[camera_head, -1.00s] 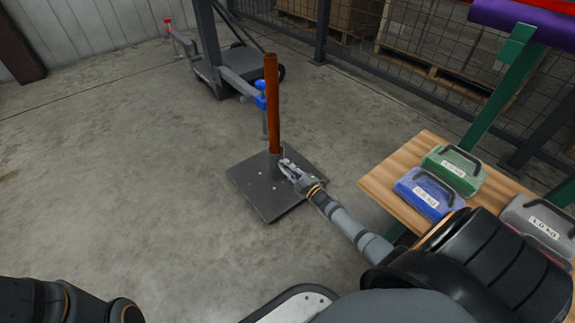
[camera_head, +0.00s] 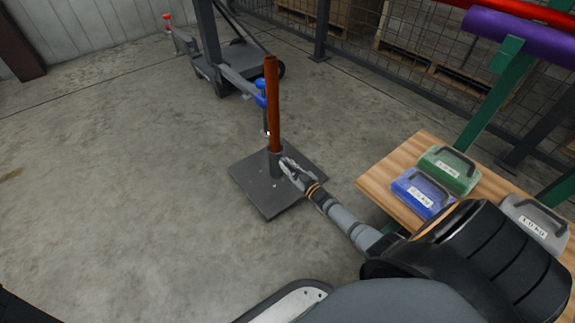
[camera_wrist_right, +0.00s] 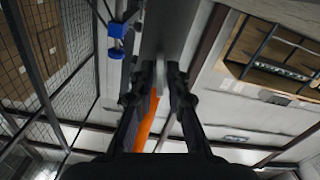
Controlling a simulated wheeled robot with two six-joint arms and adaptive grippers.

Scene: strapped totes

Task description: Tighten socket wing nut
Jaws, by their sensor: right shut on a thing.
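A dark square base plate (camera_head: 268,200) lies on the floor with a short grey socket (camera_head: 275,165) at its middle. An orange-brown pole (camera_head: 272,105) stands upright in the socket. My right gripper (camera_head: 285,164) is at the right side of the socket, low down, shut on the wing nut, which its fingers hide. In the right wrist view, the fingers (camera_wrist_right: 159,75) close in beside the grey socket and the orange pole (camera_wrist_right: 147,125). My left gripper is out of view.
A wooden table (camera_head: 395,195) at right holds a green case (camera_head: 452,165), a blue case (camera_head: 420,195) and a grey case (camera_head: 535,228). A wheeled stand (camera_head: 225,72) with a blue clamp (camera_head: 260,90) is behind the pole. The floor at left is clear.

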